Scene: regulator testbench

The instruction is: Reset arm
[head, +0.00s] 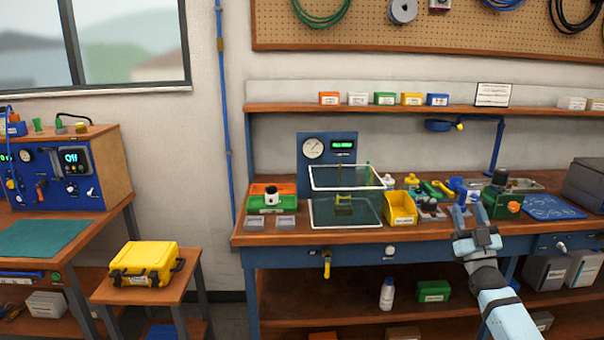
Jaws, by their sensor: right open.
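My right gripper (468,217) is open and shows nothing between its fingers. Its light blue arm reaches up from the bottom right, and the fingers show in front of the right part of the workbench (300,237). The fingers overlap the front edge of the bench in the picture, just left of a green and black device (502,201). I cannot tell how far they are from the bench top. My left gripper is not in view.
A clear-walled tank (346,213) with a gauge panel (312,149) stands mid-bench, beside a yellow bin (400,207). A yellow case (143,263) sits on a small stand at left. A blue control panel (76,184) is at far left. Floor shows between the stand and bench.

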